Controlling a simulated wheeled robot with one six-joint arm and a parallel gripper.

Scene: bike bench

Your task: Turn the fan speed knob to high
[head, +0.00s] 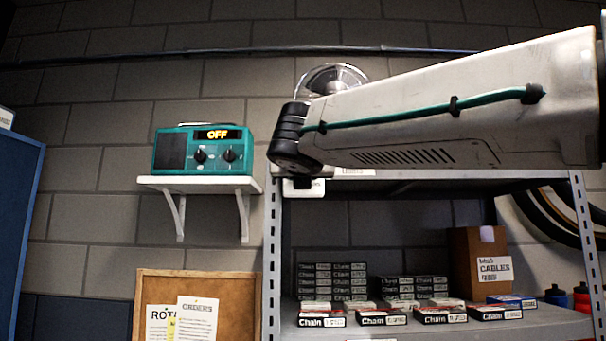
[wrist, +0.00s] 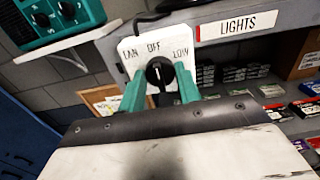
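The fan speed knob (wrist: 160,73) is a round black dial on a white control plate (wrist: 130,47), seen close in the wrist view. The plate reads OFF at the top and LOW at the upper right; a partly legible word is at the upper left. The knob's white mark appears to point up, toward OFF. My gripper (wrist: 160,85) is open, its two green fingers on either side of the knob with a small gap showing. Whether they reach its depth is unclear. In the head view my arm hides the gripper and the knob; a white piece shows below the arm.
A metal fan (head: 333,74) stands behind my arm. A teal radio (head: 205,149) reading OFF sits on a wall shelf (head: 200,184) to the left. A LIGHTS label (wrist: 225,25) is on the grey rack's edge, right of the plate. Chain boxes (head: 384,317) fill the shelf below.

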